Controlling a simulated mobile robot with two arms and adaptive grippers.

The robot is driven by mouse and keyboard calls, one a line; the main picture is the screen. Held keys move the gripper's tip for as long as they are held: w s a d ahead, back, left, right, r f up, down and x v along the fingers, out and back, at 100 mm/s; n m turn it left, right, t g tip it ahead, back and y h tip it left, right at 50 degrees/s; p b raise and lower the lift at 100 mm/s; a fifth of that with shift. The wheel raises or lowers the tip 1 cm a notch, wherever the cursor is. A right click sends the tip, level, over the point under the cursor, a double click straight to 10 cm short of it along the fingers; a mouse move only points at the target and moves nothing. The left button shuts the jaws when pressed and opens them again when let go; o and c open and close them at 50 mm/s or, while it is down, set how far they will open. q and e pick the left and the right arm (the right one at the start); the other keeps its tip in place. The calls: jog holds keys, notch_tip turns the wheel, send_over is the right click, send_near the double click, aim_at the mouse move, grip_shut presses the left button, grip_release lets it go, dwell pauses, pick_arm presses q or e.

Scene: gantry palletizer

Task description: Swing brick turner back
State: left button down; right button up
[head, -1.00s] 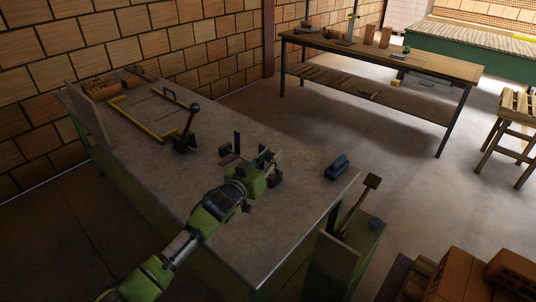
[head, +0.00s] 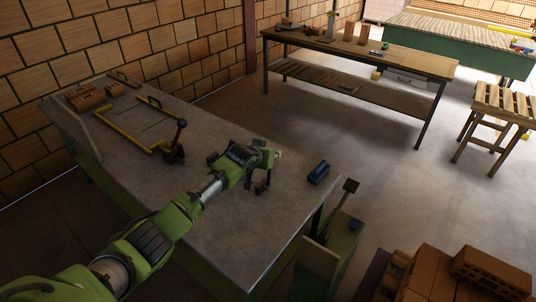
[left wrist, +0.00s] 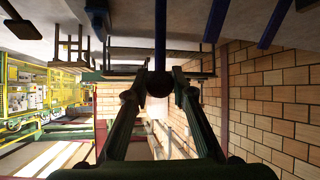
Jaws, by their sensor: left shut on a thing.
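The brick turner (head: 262,186) stands on the grey workbench (head: 215,220), mostly hidden in the head view behind my left arm. Its dark parts show on both sides of my wrist. My left gripper (head: 272,156) is over it. In the left wrist view my left gripper (left wrist: 159,88) is shut on a dark round knob (left wrist: 158,83) at the end of a straight blue bar (left wrist: 160,40). The fingers touch the knob from both sides. How far the turner is tilted cannot be told. My right gripper is not in view.
A dark lever (head: 178,138) stands beside a yellow frame (head: 130,132) on the bench. Bricks (head: 86,97) lie at its far left. A blue object (head: 318,171) lies near the right edge. A green stand with a lever (head: 343,210) is off that edge.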

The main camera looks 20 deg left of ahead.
pick_arm(q)
jog(key=shift+w, duration=0.15)
jog(key=c, duration=1.7)
grip_release()
jog(key=v, duration=1.2)
